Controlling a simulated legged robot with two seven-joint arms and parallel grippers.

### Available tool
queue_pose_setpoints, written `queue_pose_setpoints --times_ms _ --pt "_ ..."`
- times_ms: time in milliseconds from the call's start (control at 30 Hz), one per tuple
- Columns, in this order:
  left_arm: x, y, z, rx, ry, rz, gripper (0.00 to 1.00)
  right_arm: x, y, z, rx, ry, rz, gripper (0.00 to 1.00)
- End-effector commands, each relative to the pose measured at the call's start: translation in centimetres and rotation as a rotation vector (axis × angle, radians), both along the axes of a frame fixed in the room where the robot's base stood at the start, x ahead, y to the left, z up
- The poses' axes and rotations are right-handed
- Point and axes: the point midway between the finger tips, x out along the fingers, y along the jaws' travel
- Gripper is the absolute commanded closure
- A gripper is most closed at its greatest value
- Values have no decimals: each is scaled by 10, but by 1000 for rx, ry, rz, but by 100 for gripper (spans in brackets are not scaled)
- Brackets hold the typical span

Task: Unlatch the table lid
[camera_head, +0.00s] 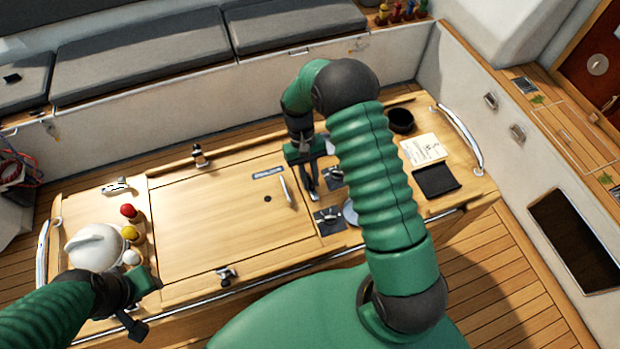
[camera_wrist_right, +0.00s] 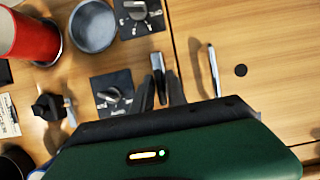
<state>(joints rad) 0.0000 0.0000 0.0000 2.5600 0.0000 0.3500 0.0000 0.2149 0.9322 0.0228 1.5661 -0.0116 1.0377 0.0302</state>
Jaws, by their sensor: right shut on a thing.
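The wooden table lid (camera_head: 225,220) lies flat and closed in the table top, with a short metal handle (camera_head: 286,190) near its right edge; the handle also shows in the right wrist view (camera_wrist_right: 213,70). A small metal latch (camera_head: 198,155) sits at the lid's far edge and another latch (camera_head: 226,277) at its near edge. My right gripper (camera_head: 313,192) points down just right of the lid's seam. It is shut on a small dark piece with a silvery end (camera_wrist_right: 158,63), partly hidden between the fingers. My left gripper (camera_head: 140,308) is beside the kettle; its jaw opening is unclear.
A white kettle (camera_head: 95,247) and red (camera_head: 129,210) and yellow (camera_head: 130,233) items stand left of the lid. Black knob panels (camera_head: 330,220), a dark cup (camera_head: 400,121), a paper (camera_head: 423,149) and a black pad (camera_head: 436,180) lie to the right. A bench runs behind.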

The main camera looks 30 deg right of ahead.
Motion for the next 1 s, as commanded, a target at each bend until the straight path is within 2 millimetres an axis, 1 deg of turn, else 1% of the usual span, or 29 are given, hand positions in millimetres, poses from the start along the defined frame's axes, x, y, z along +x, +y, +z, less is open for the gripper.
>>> queue_pose_setpoints --times_ms 33,200,233,333,367,633,767,867,1000 --pt "0 0 0 0 0 0 64 5 -1 1 -3 -16 1 100" --pt "0 0 0 0 0 0 64 5 -1 1 -3 -16 0 100" --pt "0 0 0 0 0 0 64 5 -1 1 -3 -16 0 81" --pt "0 0 0 0 0 0 64 4 -1 1 -3 -14 0 68" --pt "0 0 0 0 0 0 64 4 -1 1 -3 -12 0 66" --pt "0 0 0 0 0 0 64 1 0 1 -1 -8 0 66" --pt "0 0 -4 0 0 0 64 5 -1 9 -1 -8 0 66" --pt "0 0 -11 0 0 0 64 14 -3 27 -1 -11 0 66" --pt "0 0 -21 0 0 0 64 32 -7 64 -3 -13 0 66"
